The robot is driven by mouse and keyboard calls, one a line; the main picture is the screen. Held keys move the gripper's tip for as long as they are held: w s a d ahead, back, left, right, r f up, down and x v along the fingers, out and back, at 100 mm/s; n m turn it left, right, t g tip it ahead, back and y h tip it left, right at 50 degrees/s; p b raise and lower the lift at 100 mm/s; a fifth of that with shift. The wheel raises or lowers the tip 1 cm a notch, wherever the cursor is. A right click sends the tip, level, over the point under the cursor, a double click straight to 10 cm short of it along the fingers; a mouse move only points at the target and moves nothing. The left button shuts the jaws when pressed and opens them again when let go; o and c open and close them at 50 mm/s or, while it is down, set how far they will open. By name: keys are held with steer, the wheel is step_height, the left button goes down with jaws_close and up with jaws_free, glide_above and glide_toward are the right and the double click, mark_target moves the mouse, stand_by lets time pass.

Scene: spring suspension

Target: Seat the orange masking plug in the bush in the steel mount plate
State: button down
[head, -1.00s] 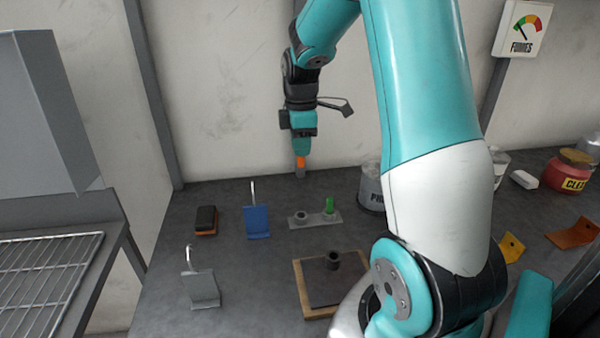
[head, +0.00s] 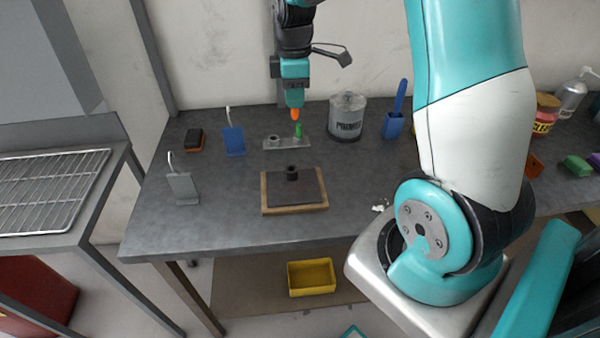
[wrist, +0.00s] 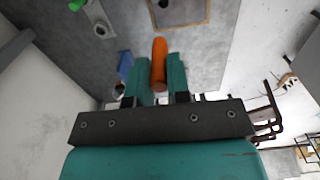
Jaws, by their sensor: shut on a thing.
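My gripper (head: 294,103) is shut on the orange masking plug (head: 295,114), which points down above the table, in front of the back wall. In the wrist view the plug (wrist: 160,62) sticks out between both fingers (wrist: 158,80). The dark mount plate (head: 311,188) lies on a wooden board nearer the front. Its dark bush (head: 292,173) stands upright with its top open. The bush (wrist: 163,4) is partly cut off by the wrist view's top edge. The plug is apart from the bush.
Behind the plate, a grey strip (head: 287,144) carries a round socket (head: 274,140) and a green plug (head: 298,130), close below my gripper. Blue (head: 233,141) and grey (head: 183,187) hooked stands are left.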

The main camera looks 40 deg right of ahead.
steer(key=shift+w+a+f+p, duration=0.15)
steer(key=shift+f+p, duration=0.45)
steer(key=shift+f, duration=2.45)
steer(key=shift+a+f+p, duration=0.25)
steer(key=shift+f+p, duration=0.3)
steer(key=shift+f, duration=2.55)
steer(key=shift+w+a+f+p, duration=0.15)
steer(key=shift+f+p, duration=0.45)
steer(key=shift+f, duration=2.45)
steer(key=shift+s, duration=0.1)
steer(key=shift+f, duration=0.2)
steer(key=c, duration=1.1)
jaws_free()
steer(key=shift+r, duration=0.15)
